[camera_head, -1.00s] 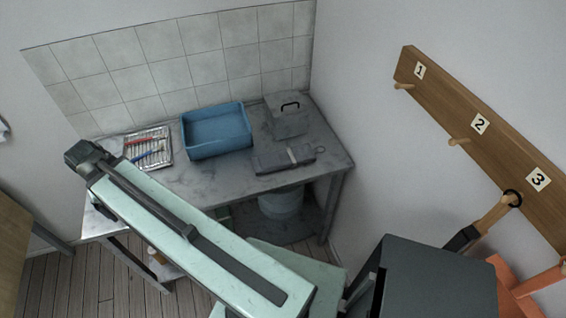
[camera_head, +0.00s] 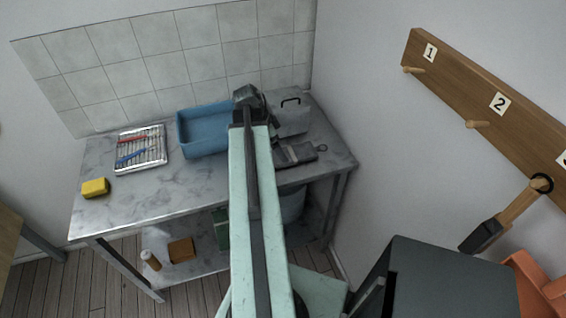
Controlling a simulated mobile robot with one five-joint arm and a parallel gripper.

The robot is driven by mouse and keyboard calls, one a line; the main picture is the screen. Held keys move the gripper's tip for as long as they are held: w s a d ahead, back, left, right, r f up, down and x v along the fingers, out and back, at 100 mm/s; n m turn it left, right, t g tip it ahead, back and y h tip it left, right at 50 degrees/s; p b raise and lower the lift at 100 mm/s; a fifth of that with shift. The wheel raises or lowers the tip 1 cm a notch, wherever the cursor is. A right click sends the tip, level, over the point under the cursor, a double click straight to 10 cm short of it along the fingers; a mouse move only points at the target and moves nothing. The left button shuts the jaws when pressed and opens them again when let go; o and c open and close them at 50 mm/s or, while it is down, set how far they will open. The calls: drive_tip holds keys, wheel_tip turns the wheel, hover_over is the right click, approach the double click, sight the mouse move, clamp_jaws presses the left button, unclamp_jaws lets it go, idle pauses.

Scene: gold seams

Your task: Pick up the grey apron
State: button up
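A flat, dark grey folded item (camera_head: 305,153) with a small loop at its right end lies on the table's right side. It may be the grey apron, but I cannot tell for sure. My arm hides part of its left end. My gripper (camera_head: 246,95) is at the far end of my pale green arm, in front of the blue tub's right end and up-left of the folded item. It appears apart from the item. Its fingers are too small and dark to tell open from shut.
The marble-topped table (camera_head: 150,195) holds a blue tub (camera_head: 203,140), a grey box (camera_head: 290,118) with a black handle, a rack of tools (camera_head: 140,149) and a yellow sponge (camera_head: 95,187). A numbered peg board (camera_head: 470,90) with a hanging wooden-handled tool (camera_head: 510,215) is on the right wall.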

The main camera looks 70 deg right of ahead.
sight(290, 156)
drive_tip(key=b+x, duration=0.2)
drive_tip(key=x, duration=0.1)
drive_tip(key=b+x, duration=0.2)
drive_tip(key=x, duration=0.1)
drive_tip(key=shift+w+d+b, duration=0.1)
drive_tip(key=shift+w+b, duration=0.1)
drive_tip(key=shift+b, duration=0.2)
drive_tip(key=shift+r, duration=0.1)
drive_tip(key=shift+c, duration=0.3)
drive_tip(key=c, duration=1.5)
